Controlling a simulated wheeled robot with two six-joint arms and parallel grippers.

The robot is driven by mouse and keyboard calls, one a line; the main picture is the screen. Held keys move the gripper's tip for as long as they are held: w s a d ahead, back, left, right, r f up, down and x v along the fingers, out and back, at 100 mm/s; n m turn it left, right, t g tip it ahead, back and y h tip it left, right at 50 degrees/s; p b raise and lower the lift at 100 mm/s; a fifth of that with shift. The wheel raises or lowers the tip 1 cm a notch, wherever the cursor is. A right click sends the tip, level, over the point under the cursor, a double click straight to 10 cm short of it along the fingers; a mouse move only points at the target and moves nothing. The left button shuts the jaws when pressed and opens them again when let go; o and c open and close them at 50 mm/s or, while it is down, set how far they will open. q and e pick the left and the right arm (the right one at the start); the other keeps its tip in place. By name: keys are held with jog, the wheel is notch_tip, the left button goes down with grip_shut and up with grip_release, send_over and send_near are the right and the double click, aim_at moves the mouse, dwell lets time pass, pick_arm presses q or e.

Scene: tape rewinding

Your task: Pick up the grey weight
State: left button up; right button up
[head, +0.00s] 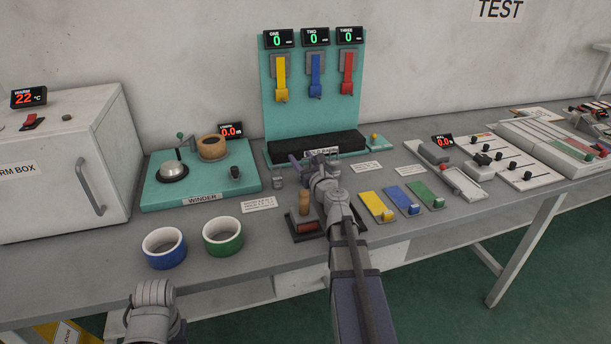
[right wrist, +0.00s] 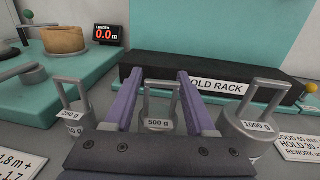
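Three grey metal weights with loop handles stand in a row in the right wrist view. They are the 250 g weight (right wrist: 72,112) at left, the 500 g weight (right wrist: 158,108) in the middle and the 1000 g weight (right wrist: 250,125) at right. My right gripper (right wrist: 159,80) is open, with a purple finger on each side of the 500 g weight's handle. It does not visibly grip it. In the head view my right gripper (head: 306,160) covers most of the weights; a small weight (head: 278,181) shows to its left. My left gripper's fingers are out of view.
The black hold rack (right wrist: 225,82) stands close behind the weights. The teal winder base (head: 203,195) is to the left. Blue tape (head: 164,258) and green tape (head: 223,248) rolls stand at the front. A wooden-handled stamp (head: 304,203) is in front of the weights.

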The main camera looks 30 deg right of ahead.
grip_shut()
dwell(1.1)
